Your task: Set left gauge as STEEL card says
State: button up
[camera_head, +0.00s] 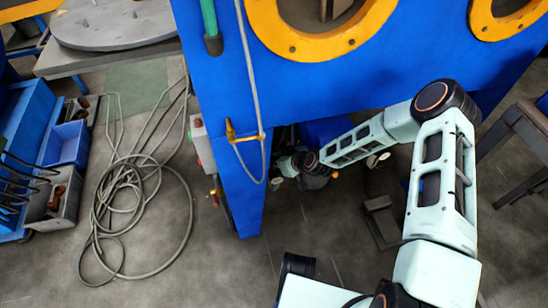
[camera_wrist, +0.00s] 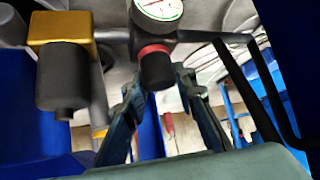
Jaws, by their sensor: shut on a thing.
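In the wrist view a round gauge (camera_wrist: 158,8) with a white face and a green arc is cut off by the top edge. I cannot read its setting or tell whether it is the left one. Below it is a black knob (camera_wrist: 157,70) with a red collar. My gripper (camera_wrist: 158,84) has its two dark fingertips on either side of this knob, shut on it. In the head view my arm reaches under the blue machine (camera_head: 335,75), and my gripper is small and mostly hidden there. No STEEL card is readable in either view.
In the wrist view a brass block (camera_wrist: 62,28) with a black cylinder stands left of the knob, and dark pipes (camera_wrist: 240,40) run right. In the head view a coiled hose (camera_head: 135,200) lies on the floor and a blue leg (camera_head: 245,200) stands left of my forearm.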

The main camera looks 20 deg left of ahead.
jog(key=shift+m, duration=0.3)
jog(key=o, duration=1.2)
jog(key=shift+c, duration=0.2)
jog(key=v, duration=1.2)
jog(key=shift+s, duration=0.15)
